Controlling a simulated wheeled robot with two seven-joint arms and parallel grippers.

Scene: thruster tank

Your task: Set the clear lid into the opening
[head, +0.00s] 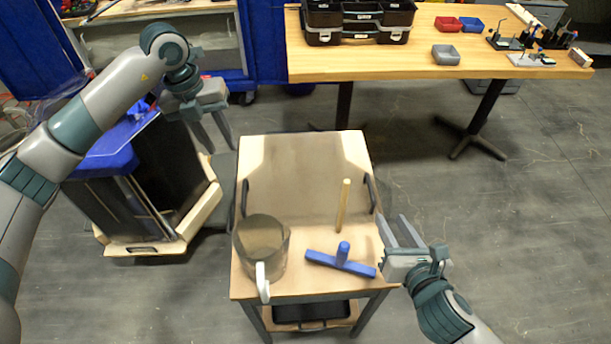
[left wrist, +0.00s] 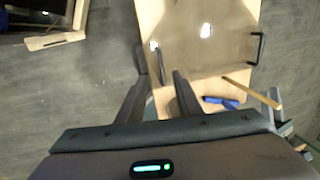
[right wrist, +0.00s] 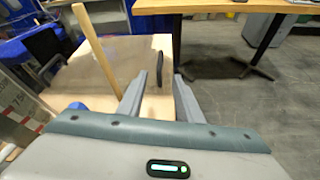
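The clear lid (head: 305,180) is a see-through brownish sheet lying flat on the wooden cart, with a black handle at each side. My left gripper (head: 220,149) is open and empty, above and left of the lid's left handle (head: 246,197). In the left wrist view that handle (left wrist: 161,66) shows just beyond the fingertips. My right gripper (head: 396,216) is open and empty, just right of the right handle (head: 371,193). In the right wrist view this handle (right wrist: 159,70) lines up between the fingertips. The dark-walled tank (head: 165,165) stands left of the cart; my left arm partly hides its top, so its opening is unclear.
A workbench (head: 400,65) with bins and toolboxes is behind. Floor to the right is clear.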

